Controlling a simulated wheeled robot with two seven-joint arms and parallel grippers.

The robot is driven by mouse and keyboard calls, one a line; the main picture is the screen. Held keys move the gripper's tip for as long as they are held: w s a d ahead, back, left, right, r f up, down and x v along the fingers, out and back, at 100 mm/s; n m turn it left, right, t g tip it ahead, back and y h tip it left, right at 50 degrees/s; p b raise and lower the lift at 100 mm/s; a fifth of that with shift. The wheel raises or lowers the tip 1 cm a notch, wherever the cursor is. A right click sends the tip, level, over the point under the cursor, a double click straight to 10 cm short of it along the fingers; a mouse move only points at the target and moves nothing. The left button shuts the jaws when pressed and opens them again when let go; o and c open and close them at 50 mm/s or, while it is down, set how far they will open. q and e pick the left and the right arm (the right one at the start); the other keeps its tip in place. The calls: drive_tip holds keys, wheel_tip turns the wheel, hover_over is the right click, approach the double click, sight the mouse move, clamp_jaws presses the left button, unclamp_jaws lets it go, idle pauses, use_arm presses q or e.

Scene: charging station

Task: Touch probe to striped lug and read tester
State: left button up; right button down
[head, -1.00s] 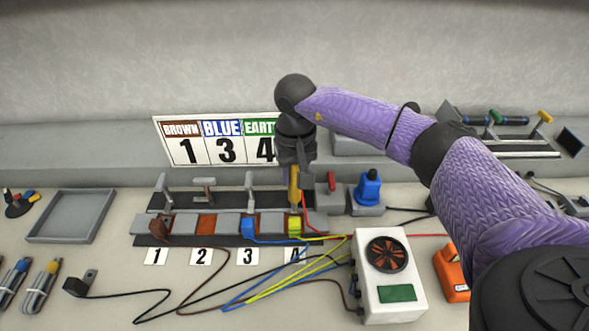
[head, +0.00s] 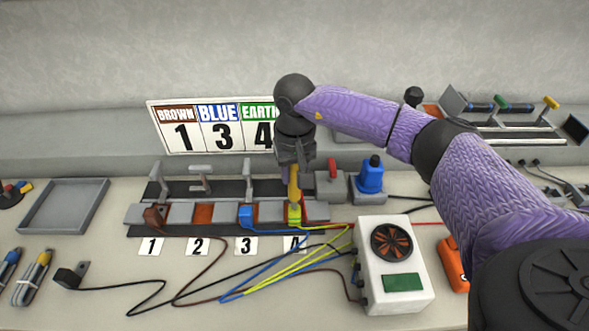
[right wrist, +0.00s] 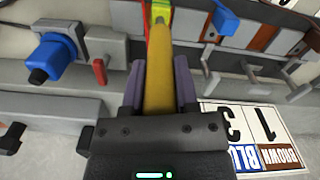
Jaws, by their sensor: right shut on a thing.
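My right gripper (head: 294,164) is shut on a yellow probe (head: 294,183) that points down at the terminal row. It also shows in the right wrist view (right wrist: 159,90), with the probe (right wrist: 159,62) between its purple fingers. The yellow-green striped lug (head: 295,214) sits at position 4. The probe's tip meets or nearly meets it; firm contact cannot be told. The lug also shows at the top of the right wrist view (right wrist: 161,9). An orange device (head: 452,264), perhaps the tester, is mostly hidden behind my right arm; no reading shows. My left gripper is out of view.
The terminal row also holds a brown lug (head: 155,216) and a blue lug (head: 246,216). A white box (head: 375,291) with a fan stands right of it, wires running between. A blue knob (head: 370,178) and red lever (head: 332,166) stand close by. A grey tray (head: 66,207) lies left.

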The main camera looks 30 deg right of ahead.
drive_tip(key=shift+f+b, duration=0.3)
drive_tip(key=shift+f, duration=0.05)
idle(0.8)
wheel_tip(320, 180, up, 6)
drive_tip(key=p, duration=0.4)
drive_tip(key=shift+r, duration=0.15)
drive_tip(key=shift+s, duration=0.1)
